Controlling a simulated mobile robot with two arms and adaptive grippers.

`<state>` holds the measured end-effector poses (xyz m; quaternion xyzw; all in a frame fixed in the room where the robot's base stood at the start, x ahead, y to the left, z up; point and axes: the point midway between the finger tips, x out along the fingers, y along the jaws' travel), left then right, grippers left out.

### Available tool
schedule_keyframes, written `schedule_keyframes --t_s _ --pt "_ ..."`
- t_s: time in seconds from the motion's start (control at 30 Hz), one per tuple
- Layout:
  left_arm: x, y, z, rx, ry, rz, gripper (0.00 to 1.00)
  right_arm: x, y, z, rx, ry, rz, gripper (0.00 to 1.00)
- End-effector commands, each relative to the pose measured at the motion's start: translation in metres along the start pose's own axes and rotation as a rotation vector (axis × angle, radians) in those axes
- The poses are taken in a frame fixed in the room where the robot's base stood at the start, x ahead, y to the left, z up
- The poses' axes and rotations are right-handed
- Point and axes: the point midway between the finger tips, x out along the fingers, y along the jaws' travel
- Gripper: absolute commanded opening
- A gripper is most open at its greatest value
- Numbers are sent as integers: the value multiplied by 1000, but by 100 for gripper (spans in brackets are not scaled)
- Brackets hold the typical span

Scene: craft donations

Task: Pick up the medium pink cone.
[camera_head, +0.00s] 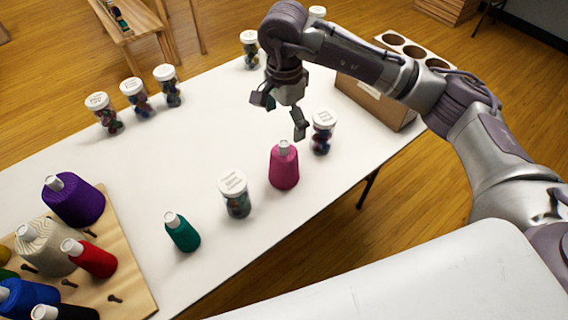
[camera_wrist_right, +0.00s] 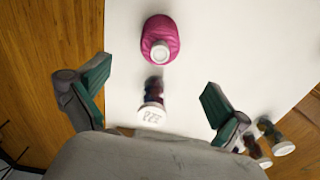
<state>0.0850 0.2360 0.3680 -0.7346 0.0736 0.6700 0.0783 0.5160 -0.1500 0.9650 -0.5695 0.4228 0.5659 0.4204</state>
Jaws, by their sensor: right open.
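The pink cone (camera_head: 284,168) is a spool of pink yarn with a light tip, standing upright on the white table near its front edge. It also shows at the top of the right wrist view (camera_wrist_right: 160,38), beyond the fingertips. My right gripper (camera_head: 279,113) is open and empty above the table, behind the pink cone in the head view and apart from it. In the right wrist view its two fingers (camera_wrist_right: 152,88) are wide apart, with a white-lidded jar (camera_wrist_right: 152,102) showing between them. My left gripper is in neither view.
That jar (camera_head: 322,132) stands close behind the pink cone at right. Another jar (camera_head: 235,194) and a teal cone (camera_head: 182,232) stand to its left. A wooden pegboard (camera_head: 137,275) with several cones is at lower left. A box with round holes (camera_head: 378,100) is at the back right.

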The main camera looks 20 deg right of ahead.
Motion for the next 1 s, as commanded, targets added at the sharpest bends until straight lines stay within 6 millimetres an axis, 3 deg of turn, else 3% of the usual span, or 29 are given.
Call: schedule_keyframes --t_s 0.1,0.3,0.53,0.8,1.0 --pt "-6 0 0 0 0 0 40 26 2 1 1 -2 7 100" --pt "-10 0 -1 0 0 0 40 57 1 1 1 -4 3 100" --pt "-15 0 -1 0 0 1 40 74 1 2 0 -5 4 100" --pt "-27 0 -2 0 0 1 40 112 1 2 0 -6 3 100" --pt "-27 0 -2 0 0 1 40 118 0 2 -1 -6 0 100"
